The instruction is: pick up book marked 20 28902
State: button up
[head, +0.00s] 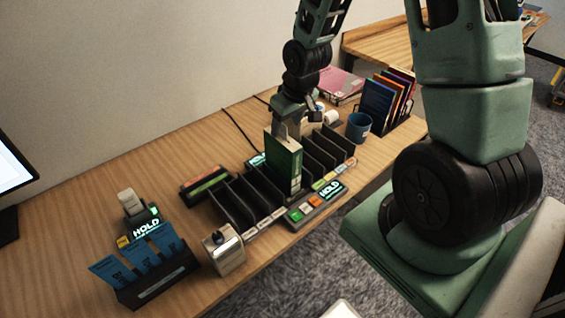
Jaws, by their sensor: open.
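A green book (284,165) stands upright in the black slotted sorter (232,207) on the desk, rising above the dividers. The number on its spine is too small to read, so I cannot tell whether it is 20 28902. My gripper (281,130) is open, pointing down at the book's top edge. The fingertips are small and partly hidden, and I cannot tell whether they touch the book. The other slots that I can see look empty.
A lit control panel (318,203) lies before the sorter. A blue mug (359,126) and a rack of folders (386,100) stand at right. A holder with blue cards (157,283) and a metal box (224,252) are at front left.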

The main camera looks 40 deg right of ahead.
aim_at(283, 136)
jog(key=shift+p+x, duration=0.8)
jog(key=shift+x, duration=2.1)
grip_shut()
